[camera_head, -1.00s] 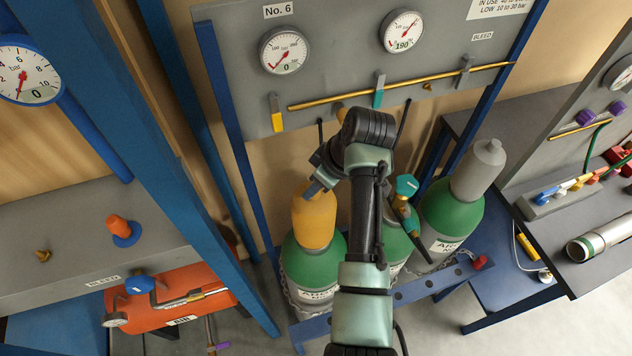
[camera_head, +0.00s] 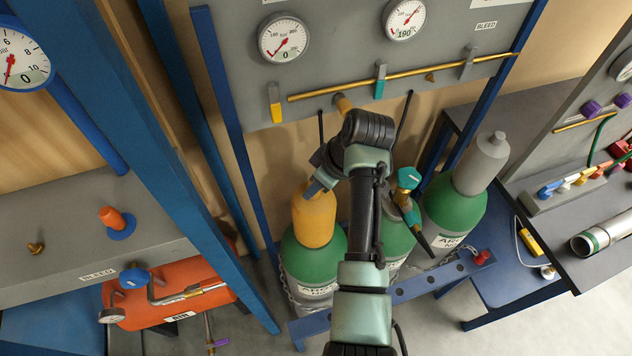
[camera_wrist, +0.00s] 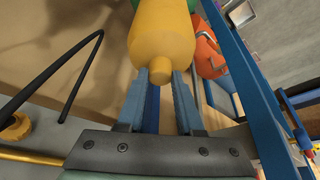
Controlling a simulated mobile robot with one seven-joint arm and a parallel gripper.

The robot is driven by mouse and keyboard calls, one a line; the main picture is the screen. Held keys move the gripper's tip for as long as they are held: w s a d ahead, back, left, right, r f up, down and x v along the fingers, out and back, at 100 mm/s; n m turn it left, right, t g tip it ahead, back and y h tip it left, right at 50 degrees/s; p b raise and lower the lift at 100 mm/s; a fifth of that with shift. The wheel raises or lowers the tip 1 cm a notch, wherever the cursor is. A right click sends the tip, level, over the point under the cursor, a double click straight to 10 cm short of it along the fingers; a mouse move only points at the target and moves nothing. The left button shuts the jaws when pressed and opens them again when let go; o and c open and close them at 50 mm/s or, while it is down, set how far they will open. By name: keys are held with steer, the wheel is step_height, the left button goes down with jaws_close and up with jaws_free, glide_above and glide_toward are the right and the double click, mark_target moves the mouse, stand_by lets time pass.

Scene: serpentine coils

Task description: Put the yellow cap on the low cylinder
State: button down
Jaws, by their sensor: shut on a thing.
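The yellow cap (camera_head: 314,218) sits on top of the left green cylinder (camera_head: 312,258) in the head view, upright or nearly so. I cannot tell whether it is fully seated. My gripper (camera_head: 318,184) is at the top of the cap. In the wrist view the cap (camera_wrist: 161,38) lies ahead, and my gripper's blue fingers (camera_wrist: 161,78) are shut on its small top knob (camera_wrist: 160,72). The cylinder's neck is hidden under the cap. My arm hides part of the middle green cylinder (camera_head: 397,238).
A green cylinder with a grey cap (camera_head: 482,165) stands at the right. A teal-handled torch-like tool (camera_head: 408,180) is beside my arm. A gauge panel (camera_head: 340,70) rises behind, with a brass pipe (camera_head: 440,72). A blue post (camera_head: 190,190) is at left, near an orange tank (camera_head: 190,280).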

steer(key=shift+c, duration=2.4)
jaws_free()
steer(key=shift+f, duration=0.15)
steer(key=v, duration=1.3)
steer(key=shift+b, duration=0.4)
steer(key=shift+w+a, duration=0.1)
